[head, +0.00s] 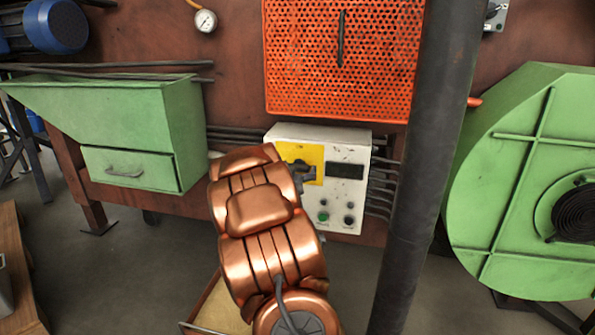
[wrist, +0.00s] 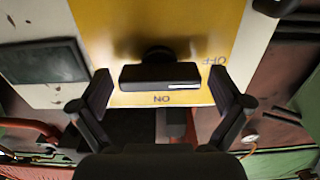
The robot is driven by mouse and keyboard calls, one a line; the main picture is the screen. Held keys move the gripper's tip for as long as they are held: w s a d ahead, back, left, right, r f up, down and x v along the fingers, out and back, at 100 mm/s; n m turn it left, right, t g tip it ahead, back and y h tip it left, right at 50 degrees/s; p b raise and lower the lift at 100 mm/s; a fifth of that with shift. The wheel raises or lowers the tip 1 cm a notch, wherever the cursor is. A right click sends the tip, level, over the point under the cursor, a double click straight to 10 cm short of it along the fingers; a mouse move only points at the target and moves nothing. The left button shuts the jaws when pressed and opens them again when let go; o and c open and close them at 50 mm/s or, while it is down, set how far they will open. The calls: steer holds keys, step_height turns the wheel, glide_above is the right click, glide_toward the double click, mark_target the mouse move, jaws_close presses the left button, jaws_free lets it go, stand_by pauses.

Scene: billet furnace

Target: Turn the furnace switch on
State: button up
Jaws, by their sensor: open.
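The furnace switch (wrist: 160,76) is a black rotary knob with a bar handle on a yellow plate (wrist: 205,30). The bar lies level across the wrist view, with a white mark toward its right end. Upside-down lettering reads ON below the bar and OFF to its right. My gripper (wrist: 163,92) is open, with one finger off each end of the bar and visible gaps on both sides. In the head view, my copper arm hides part of the yellow plate (head: 315,152), and the knob cannot be made out clearly from the dark gripper parts.
The white control box (head: 350,148) has a dark display (head: 345,171) and several small buttons. A dark vertical post (head: 425,170) stands to its right, before a green blower (head: 510,160). A green hopper (head: 185,125) is at left; an orange perforated panel (head: 300,60) is above.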

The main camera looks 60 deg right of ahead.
steer(key=shift+w+d, duration=0.1)
steer(key=shift+d, duration=0.15)
steer(key=c, duration=1.1)
